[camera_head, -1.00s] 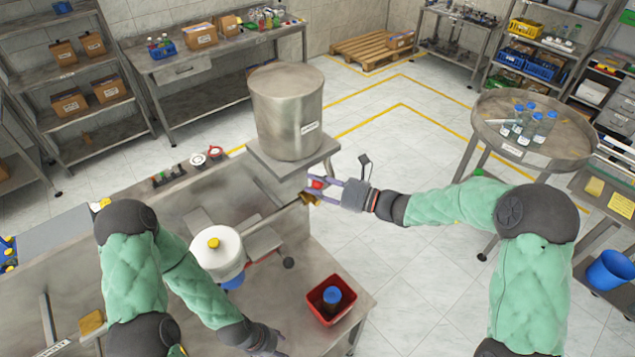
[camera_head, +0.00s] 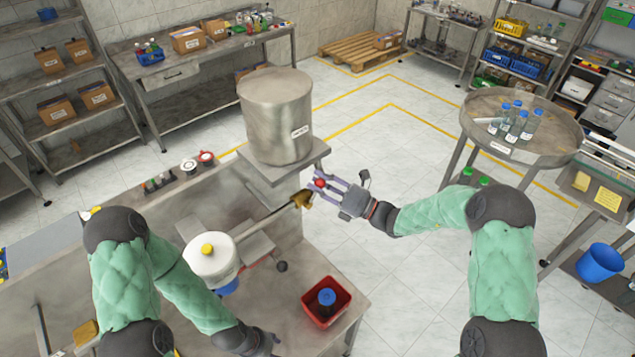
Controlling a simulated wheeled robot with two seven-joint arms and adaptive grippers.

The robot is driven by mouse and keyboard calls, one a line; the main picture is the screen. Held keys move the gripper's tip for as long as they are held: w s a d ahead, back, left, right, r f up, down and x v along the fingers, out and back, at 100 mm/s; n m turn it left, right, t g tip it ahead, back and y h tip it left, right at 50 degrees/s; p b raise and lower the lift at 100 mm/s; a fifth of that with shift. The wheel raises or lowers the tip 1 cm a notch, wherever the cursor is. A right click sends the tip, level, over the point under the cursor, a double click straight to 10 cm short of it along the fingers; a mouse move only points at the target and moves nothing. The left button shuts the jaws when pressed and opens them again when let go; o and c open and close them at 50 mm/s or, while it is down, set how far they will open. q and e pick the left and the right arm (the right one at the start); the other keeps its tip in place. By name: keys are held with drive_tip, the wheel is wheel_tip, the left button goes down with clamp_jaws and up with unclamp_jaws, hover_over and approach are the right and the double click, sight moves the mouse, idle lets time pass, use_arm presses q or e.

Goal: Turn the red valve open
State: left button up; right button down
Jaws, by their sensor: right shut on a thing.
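The red valve (camera_head: 319,184) shows as a small red piece at the brass fitting (camera_head: 302,199), below and right of the large steel hopper (camera_head: 275,118). My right gripper (camera_head: 320,183) reaches in from the right and is shut on the red valve, its fingers on both sides of it and partly covering it. My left gripper (camera_head: 265,342) is low in the picture, over the front of the steel bench, away from the valve. Its fingers are too small and dark to tell whether they are open.
A white feeder bowl (camera_head: 211,258) with a yellow knob stands left of the fitting. A red bin (camera_head: 343,303) holding a blue-capped item is on the bench. A round steel table (camera_head: 560,140) with several blue-capped bottles stands at the right. Floor behind my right arm is clear.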

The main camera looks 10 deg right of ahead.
drive_tip(key=shift+w+d+r+m, duration=0.15)
drive_tip(key=shift+w+d+m, duration=0.1)
drive_tip(key=shift+d+m, duration=0.05)
drive_tip(key=c, duration=1.1)
unclamp_jaws()
drive_tip(key=shift+o, duration=0.7)
drive_tip(key=shift+f, duration=0.2)
drive_tip(key=v, duration=1.2)
drive_tip(key=shift+a+f, duration=0.1)
drive_tip(key=shift+a, duration=0.05)
